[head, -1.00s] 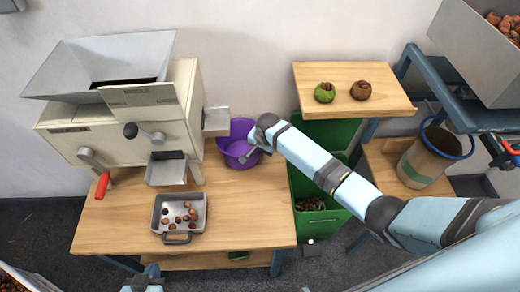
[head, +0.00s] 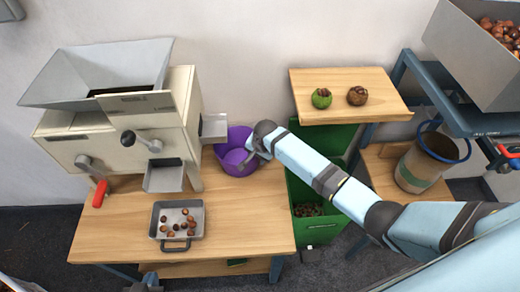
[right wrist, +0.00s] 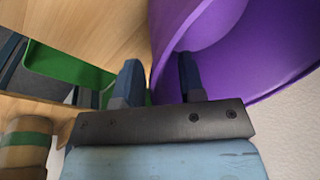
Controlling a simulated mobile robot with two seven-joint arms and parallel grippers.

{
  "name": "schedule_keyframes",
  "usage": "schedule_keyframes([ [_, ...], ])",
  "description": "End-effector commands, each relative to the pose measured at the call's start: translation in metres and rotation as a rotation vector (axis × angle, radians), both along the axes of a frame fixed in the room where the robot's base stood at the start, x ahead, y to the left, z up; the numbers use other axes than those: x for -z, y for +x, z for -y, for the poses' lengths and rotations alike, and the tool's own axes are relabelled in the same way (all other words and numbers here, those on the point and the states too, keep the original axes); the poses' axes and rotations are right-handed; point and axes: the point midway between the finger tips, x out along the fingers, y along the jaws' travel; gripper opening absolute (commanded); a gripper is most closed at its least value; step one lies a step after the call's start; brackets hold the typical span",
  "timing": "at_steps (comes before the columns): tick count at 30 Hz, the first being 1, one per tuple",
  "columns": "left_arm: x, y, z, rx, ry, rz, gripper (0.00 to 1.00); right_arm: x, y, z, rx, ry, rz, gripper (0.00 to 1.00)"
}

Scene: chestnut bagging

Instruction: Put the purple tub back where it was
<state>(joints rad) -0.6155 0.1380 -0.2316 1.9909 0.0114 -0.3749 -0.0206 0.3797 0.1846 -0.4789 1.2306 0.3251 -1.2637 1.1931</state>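The purple tub (head: 230,163) stands on the wooden table beside the machine, next to its side chute (head: 214,127). My right gripper (head: 256,158) is at the tub's right side. In the right wrist view, the purple tub (right wrist: 235,60) fills the upper right. The fingers of my right gripper (right wrist: 160,82) are apart, one outside the tub's wall and one on its inner side; a gap shows between them. My left gripper (head: 145,284) is at the bottom edge of the head view, mostly cut off, so its opening is unclear.
A metal pan (head: 178,241) with several chestnuts sits at the table's front. The machine (head: 125,150) stands at the left. A green bin (head: 318,222) is right of the table. A wooden shelf (head: 335,85) carries two round items. The table's right front is clear.

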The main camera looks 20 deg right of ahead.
Motion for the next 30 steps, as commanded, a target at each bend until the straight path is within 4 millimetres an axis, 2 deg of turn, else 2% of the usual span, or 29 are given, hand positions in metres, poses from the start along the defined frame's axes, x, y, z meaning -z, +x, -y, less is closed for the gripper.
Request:
schedule_keyframes([
  [12,-0.002,0.000,0.000,0.000,0.000,0.000,0.00,-0.082,-0.019,0.007,-0.001,0.000,0.004,0.36],
  [19,-0.002,0.000,0.000,-0.001,0.000,0.001,0.00,-0.107,-0.025,0.009,-0.002,0.001,0.002,0.36],
  [22,-0.002,0.000,0.000,-0.001,0.000,0.001,0.00,-0.101,-0.034,0.007,-0.031,0.005,0.018,0.36],
  [25,-0.002,0.000,-0.001,-0.002,0.001,0.001,0.00,-0.079,-0.056,0.001,-0.118,0.015,0.077,0.36],
  [29,-0.002,0.000,-0.001,-0.002,0.001,0.001,0.00,-0.044,-0.104,-0.010,-0.302,0.009,0.230,0.36],
  [30,-0.003,0.000,-0.001,-0.002,0.001,0.001,0.00,-0.035,-0.121,-0.012,-0.364,-0.004,0.286,0.36],
])
